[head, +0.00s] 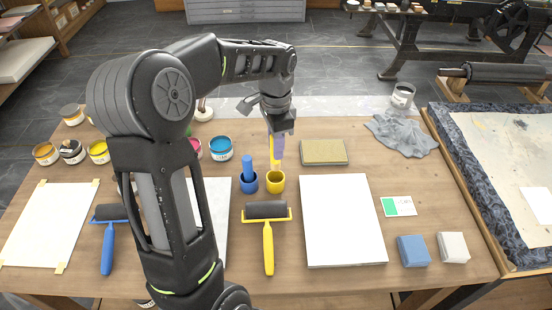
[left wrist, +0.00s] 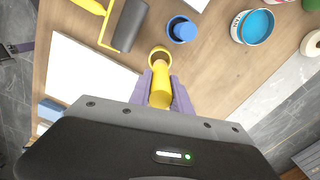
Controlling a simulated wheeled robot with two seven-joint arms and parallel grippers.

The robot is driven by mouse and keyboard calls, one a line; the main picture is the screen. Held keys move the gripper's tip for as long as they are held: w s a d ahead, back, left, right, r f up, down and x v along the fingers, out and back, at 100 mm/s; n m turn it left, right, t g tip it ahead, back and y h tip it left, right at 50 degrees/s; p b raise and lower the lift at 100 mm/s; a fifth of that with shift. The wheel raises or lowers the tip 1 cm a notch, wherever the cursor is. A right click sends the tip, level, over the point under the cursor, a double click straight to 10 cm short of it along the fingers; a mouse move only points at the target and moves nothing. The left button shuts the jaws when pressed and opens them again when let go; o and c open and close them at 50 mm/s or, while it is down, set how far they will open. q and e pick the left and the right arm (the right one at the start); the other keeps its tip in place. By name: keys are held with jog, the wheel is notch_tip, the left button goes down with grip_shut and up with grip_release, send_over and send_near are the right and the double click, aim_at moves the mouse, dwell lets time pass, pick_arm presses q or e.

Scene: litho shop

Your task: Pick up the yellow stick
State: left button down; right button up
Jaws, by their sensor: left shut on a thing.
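The yellow stick (head: 272,150) stands about upright between the fingers of my left gripper (head: 279,148), which is shut on it. In the left wrist view the stick (left wrist: 160,88) shows between the two purple fingers (left wrist: 162,98). The yellow cup (head: 275,184) is right under the stick; it also shows in the left wrist view (left wrist: 152,56). I cannot tell whether the stick's lower end is inside the cup or just above it. My right gripper is not in view.
A blue cup with a blue stick (head: 248,168) stands just left of the yellow cup. A yellow roller (head: 268,240) lies in front, a white sheet (head: 341,222) to the right. A tan block (head: 324,152) and a grey cloth (head: 402,134) lie farther right. Ink tins (head: 221,148) stand left.

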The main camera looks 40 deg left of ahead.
pick_arm(q)
jog(key=shift+r, duration=0.9)
jog(key=a+m+y+p, duration=0.4)
jog(key=a+m, duration=0.5)
jog(key=a, duration=1)
jog(key=shift+a+g, duration=0.15)
jog(key=shift+g, duration=0.15)
jog(key=shift+f, duration=0.15)
notch_tip(320, 180, down, 6)
jog(key=b, duration=0.4)
jog(key=shift+b, duration=0.35)
